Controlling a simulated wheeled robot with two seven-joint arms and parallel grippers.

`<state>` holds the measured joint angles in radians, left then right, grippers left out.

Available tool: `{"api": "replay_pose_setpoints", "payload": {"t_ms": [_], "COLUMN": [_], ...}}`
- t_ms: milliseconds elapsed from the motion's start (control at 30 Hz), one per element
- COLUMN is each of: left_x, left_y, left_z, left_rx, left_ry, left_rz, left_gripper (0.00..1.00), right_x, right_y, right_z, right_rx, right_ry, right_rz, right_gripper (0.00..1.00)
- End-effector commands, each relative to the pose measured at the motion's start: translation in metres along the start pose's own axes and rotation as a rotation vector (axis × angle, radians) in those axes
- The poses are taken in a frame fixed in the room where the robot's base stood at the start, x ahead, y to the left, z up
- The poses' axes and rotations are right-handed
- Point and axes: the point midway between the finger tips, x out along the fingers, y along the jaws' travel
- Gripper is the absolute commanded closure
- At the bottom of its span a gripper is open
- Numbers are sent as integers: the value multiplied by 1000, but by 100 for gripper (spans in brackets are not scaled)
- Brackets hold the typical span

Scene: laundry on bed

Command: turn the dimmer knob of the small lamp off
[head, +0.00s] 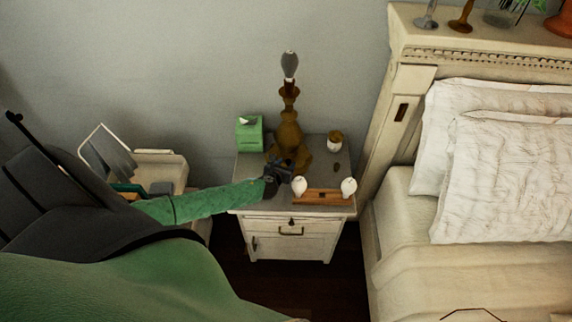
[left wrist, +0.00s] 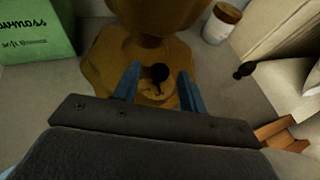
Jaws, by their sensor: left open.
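The small lamp (head: 289,132) has a brass-coloured body and a bare bulb, and stands upright on the nightstand. Its lower body and base (left wrist: 104,62) fill the upper middle of the left wrist view. The dark round dimmer knob (left wrist: 159,73) sits on the base, between the two fingers. My left gripper (head: 280,170) reaches in from the left at the lamp's base. In the left wrist view its blue fingers (left wrist: 156,84) are open on either side of the knob; I cannot tell whether they touch it. The right gripper is not in view.
The nightstand (head: 305,222) also holds a green tissue box (head: 249,133), a lidded jar (head: 335,141), a small dark object (head: 336,167) and a wooden tray (head: 322,196) with two white round items. The bed (head: 470,270) stands close on the right.

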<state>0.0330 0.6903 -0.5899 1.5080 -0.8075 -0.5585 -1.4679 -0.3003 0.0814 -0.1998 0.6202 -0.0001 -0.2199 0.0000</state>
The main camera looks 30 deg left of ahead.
Motion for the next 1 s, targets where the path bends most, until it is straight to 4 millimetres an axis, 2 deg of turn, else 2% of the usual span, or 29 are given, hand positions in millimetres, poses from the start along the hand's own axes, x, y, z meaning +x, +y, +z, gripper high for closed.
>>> {"api": "replay_pose_setpoints", "payload": {"t_ms": [500,700,1000], "left_x": [-64,-74,-74], "left_y": [0,0,0], "left_z": [-3,0,0], "left_rx": [1,0,0], "left_ry": [1,0,0], "left_rz": [-1,0,0], "left_gripper": [58,58,58], "right_x": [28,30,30], "right_y": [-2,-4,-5], "right_z": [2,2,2], "right_rx": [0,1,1], "right_ry": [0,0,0], "right_rz": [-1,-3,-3], "right_gripper": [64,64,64]}}
